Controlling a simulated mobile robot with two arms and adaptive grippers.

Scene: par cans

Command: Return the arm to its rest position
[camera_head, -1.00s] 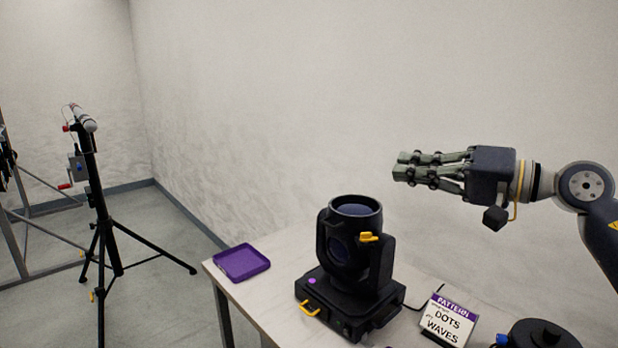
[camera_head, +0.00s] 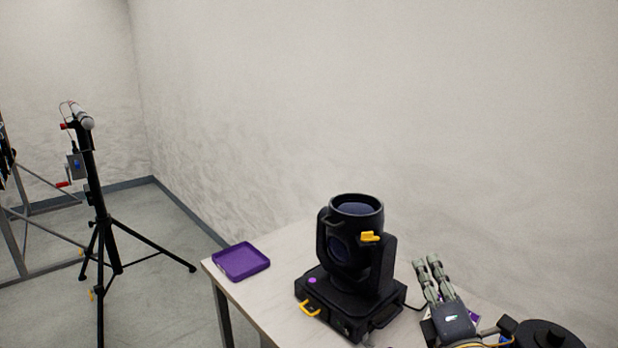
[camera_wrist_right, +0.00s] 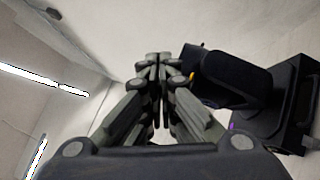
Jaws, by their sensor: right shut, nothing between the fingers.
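My right gripper (camera_head: 428,266) is at the lower right of the head view, over the right part of the table, with its fingers pointing up and away. It is shut and empty, just right of the black moving-head light and apart from it in that view. In the right wrist view its fingers (camera_wrist_right: 160,60) are together with nothing between them. My left gripper is not in view.
The black moving-head light (camera_head: 345,290) with yellow handles stands on the table (camera_head: 245,300); it also shows in the right wrist view (camera_wrist_right: 235,80). A purple tray (camera_head: 241,262) lies at the table's left end. A black tripod stand (camera_head: 105,230) is at far left.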

